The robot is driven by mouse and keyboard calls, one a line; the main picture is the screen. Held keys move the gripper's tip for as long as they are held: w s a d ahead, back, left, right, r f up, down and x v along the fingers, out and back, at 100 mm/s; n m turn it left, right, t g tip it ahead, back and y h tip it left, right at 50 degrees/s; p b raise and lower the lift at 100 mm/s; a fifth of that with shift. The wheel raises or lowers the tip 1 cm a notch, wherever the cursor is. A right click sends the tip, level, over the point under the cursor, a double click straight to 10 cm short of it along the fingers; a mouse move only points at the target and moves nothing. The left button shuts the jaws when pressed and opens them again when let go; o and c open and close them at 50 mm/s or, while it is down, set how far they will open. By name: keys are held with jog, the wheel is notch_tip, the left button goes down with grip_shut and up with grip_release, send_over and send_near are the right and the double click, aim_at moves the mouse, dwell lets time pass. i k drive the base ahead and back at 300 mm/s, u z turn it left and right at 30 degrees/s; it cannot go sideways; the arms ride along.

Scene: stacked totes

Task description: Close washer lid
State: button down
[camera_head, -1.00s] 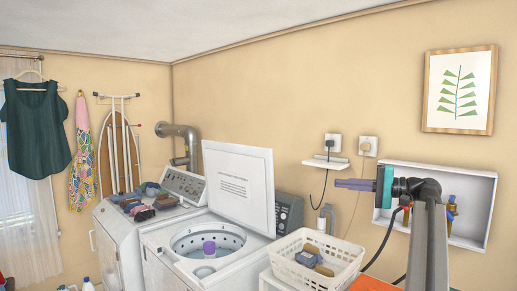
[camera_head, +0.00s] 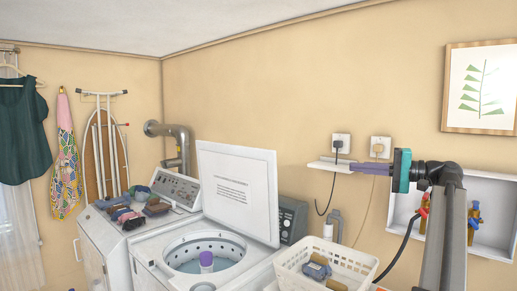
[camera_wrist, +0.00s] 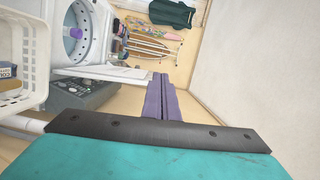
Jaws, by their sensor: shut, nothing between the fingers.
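The top-loading washer (camera_head: 150,258) stands at the lower middle of the head view. Its white lid (camera_head: 238,190) is raised, leaning back, with printed text on its inner face. The open tub (camera_head: 235,250) shows a purple-topped agitator (camera_head: 206,260). My gripper (camera_head: 354,167) is at the right, up near the wall, to the right of the lid and apart from it. Its purple fingers are shut and empty, pointing left. In the wrist view, the shut fingers (camera_wrist: 162,98) point toward the lid (camera_wrist: 112,73), seen nearly edge-on, with the tub (camera_wrist: 78,28) at upper left.
A white basket (camera_head: 335,262) with small boxes stands right of the washer. A dryer (camera_head: 95,245) with folded clothes on top is at the left.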

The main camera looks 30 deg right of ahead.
aim_at(238, 183)
jog(key=z, duration=0.05)
jog(key=i, duration=1.5)
jog(key=u, duration=0.05)
